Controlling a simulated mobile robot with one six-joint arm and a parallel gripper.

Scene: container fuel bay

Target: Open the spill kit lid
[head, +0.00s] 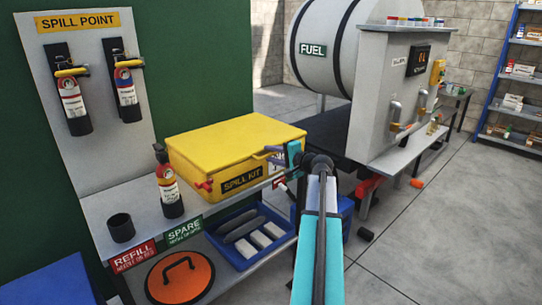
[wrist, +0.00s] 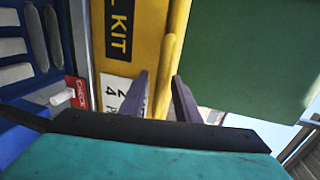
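The yellow spill kit (head: 225,160) stands on the grey shelf with its lid (head: 235,138) down. Its front carries a black "SPILL KIT" label, and a red latch (head: 204,185) shows at its left front. My gripper (head: 268,153) is at the kit's right front corner, at lid height. In the wrist view, my gripper's two fingers (wrist: 158,80) are spread, with the yellow lid rim (wrist: 170,55) running between them. I cannot tell whether either finger touches it. A white tag on the kit is partly hidden by the left finger.
A red extinguisher (head: 170,185) and a black cup (head: 121,228) stand left of the kit. A blue tray (head: 235,250) and an orange lid (head: 180,275) are on the lower level.

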